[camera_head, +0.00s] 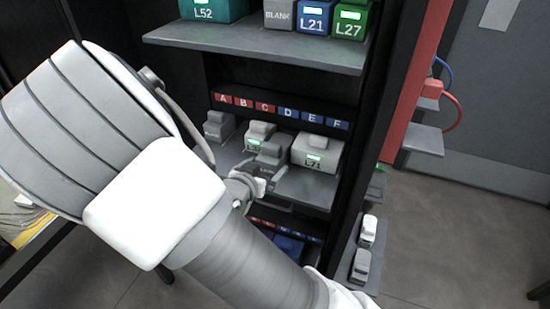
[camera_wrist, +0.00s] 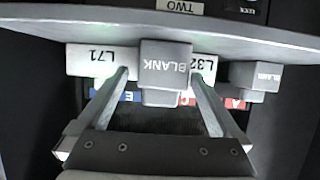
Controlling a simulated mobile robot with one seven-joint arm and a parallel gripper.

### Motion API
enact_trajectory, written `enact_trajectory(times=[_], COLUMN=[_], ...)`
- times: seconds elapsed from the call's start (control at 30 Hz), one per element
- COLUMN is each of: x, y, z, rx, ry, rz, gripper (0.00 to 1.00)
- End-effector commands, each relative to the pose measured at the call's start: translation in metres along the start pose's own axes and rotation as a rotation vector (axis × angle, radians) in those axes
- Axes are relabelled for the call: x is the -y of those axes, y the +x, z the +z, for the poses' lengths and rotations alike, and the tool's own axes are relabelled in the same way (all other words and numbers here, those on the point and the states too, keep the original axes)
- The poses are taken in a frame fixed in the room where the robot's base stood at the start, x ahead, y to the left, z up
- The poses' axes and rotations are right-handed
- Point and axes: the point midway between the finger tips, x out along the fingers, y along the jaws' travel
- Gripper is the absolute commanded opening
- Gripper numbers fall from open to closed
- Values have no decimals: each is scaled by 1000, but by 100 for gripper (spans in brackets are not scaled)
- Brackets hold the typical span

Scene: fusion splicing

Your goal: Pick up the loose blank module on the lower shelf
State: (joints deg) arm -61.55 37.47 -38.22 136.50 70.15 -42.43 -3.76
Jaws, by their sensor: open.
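A grey module marked BLANK (camera_wrist: 166,66) stands forward of its neighbours on the lower shelf (camera_head: 310,188) and overlaps their edges in the wrist view. In the head view this dark grey module (camera_head: 271,152) sits left of the white L71 module (camera_head: 318,152). My gripper (camera_wrist: 159,73) is open and empty. Its two fingers point at the shelf, one on either side of the forward blank in the wrist view. I cannot tell whether the fingertips reach alongside it. In the head view my wrist partly hides the gripper (camera_head: 258,184).
A second BLANK module (camera_wrist: 257,76) stands near slot A, also seen in the head view (camera_head: 217,125). A lit white module (camera_head: 256,136) stands behind the forward blank. The upper shelf (camera_head: 260,43) overhangs, with L52, L21 and L27 modules. A rack post stands right.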

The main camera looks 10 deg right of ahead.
Motion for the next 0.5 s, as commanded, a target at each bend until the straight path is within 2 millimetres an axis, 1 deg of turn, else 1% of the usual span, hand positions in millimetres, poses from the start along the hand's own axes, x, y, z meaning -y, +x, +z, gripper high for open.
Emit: enact_trajectory(times=[0.17, 0.4, 0.5], x=[1, 4, 4], y=[14, 48, 53], z=[0, -1, -3], rx=[-2, -2, 0], ry=[3, 3, 1], rz=[3, 2, 1], gripper=[100, 100, 100])
